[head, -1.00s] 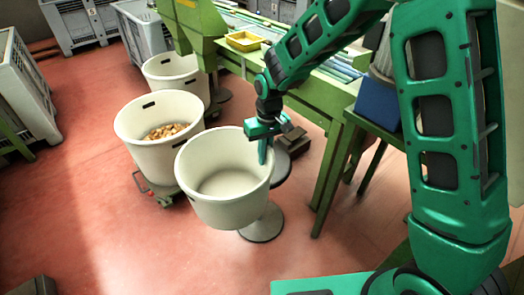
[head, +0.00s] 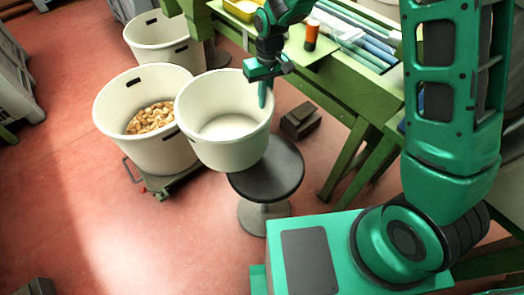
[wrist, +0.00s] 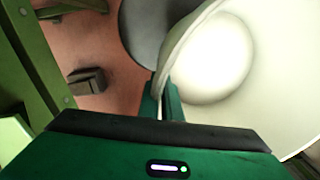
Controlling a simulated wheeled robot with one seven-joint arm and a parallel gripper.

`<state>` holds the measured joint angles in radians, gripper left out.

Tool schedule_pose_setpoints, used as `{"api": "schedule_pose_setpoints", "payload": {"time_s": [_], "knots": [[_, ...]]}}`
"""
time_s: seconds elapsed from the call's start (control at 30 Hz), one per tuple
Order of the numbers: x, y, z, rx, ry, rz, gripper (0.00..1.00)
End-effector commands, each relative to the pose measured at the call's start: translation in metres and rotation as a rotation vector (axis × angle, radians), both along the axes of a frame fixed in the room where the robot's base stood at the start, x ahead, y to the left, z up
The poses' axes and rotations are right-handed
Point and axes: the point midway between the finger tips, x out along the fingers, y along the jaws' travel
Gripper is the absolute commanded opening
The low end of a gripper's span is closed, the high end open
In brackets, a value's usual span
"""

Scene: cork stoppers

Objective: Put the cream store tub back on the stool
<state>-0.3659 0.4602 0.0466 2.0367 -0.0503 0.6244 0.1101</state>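The empty cream store tub (head: 228,155) hangs upright from my gripper (head: 263,92), which is shut on its right-hand rim. In the wrist view the fingers (wrist: 165,102) clasp the tub wall (wrist: 290,105). The stool (head: 275,175) has a dark round seat and a grey pedestal. In the head view the tub overlaps the seat's upper left edge, with most of the seat bare. The wrist view shows part of the dark seat (wrist: 143,28) beside the tub; the tub hides the rest. The gap between tub bottom and seat is hard to judge.
A cream tub of corks (head: 140,150) stands on a wheeled dolly (head: 165,182) close left of the held tub. Another cream tub (head: 150,30) stands behind. A green bench (head: 345,95) runs along the right. A dark block (head: 300,120) lies on the floor.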

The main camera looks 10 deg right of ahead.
Motion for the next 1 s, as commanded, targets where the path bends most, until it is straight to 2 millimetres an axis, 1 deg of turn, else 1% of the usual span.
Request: {"api": "schedule_pose_setpoints", "payload": {"time_s": [0.07, 0.17, 0.5, 0.7, 0.83, 1.0], "knots": [[0.0, -0.003, -0.001, 0.0, 0.0, -0.002, 0.0], [-0.004, -0.013, -0.006, -0.001, 0.002, -0.005, 0.0], [-0.03, -0.069, -0.046, -0.001, 0.004, -0.002, 0.0], [-0.041, -0.095, -0.064, 0.0, 0.002, 0.004, 0.0], [-0.044, -0.103, -0.069, 0.001, 0.001, 0.007, 0.0], [-0.045, -0.104, -0.078, 0.0, 0.003, 0.007, 0.0]]}}
